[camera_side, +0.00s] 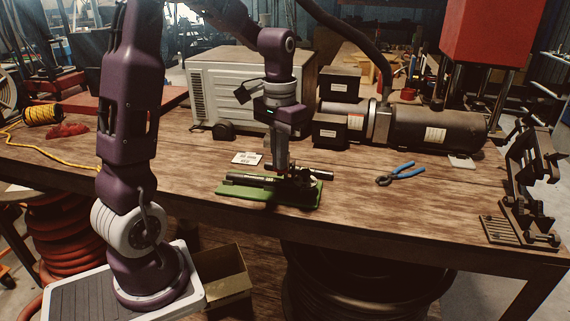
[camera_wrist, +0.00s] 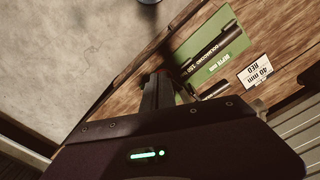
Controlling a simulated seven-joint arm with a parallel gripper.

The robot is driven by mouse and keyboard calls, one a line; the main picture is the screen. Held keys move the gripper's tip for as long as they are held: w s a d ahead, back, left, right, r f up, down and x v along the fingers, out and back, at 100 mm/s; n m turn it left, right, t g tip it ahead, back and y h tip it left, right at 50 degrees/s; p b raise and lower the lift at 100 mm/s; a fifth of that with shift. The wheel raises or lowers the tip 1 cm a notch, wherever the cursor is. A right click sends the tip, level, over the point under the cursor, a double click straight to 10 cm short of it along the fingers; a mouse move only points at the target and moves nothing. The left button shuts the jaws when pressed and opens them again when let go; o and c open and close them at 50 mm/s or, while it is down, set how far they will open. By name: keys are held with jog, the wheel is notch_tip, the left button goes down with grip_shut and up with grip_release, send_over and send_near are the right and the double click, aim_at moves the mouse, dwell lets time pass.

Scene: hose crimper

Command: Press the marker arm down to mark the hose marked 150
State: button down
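The green marking base (camera_side: 262,194) lies near the front edge of the bench. A black hose (camera_side: 245,179) lies along it, and another dark bar (camera_side: 319,173) sticks out to the right. My gripper (camera_side: 283,168) points down at the right part of the base. Its fingers (camera_wrist: 158,90) look shut, with nothing visible between them. The marker arm is hard to tell apart behind my gripper; contact is unclear.
A white label card (camera_side: 247,158) lies behind the base; it reads 40 mm RED in the wrist view (camera_wrist: 256,70). Blue-handled pliers (camera_side: 402,172) lie to the right. A motor (camera_side: 437,128) and a grey cabinet (camera_side: 222,88) stand behind.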

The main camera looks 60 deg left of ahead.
jog(key=shift+f, duration=1.8)
notch_tip(320, 180, up, 13)
dwell(0.5)
jog(key=shift+r, duration=0.1)
jog(key=s+d+f+m+t, duration=0.2)
jog(key=s+d+t, duration=0.3)
jog(key=s+d, duration=1)
jog(key=shift+s+f+m+t, duration=0.25)
jog(key=shift+s+m, duration=0.25)
jog(key=shift+s, duration=0.35)
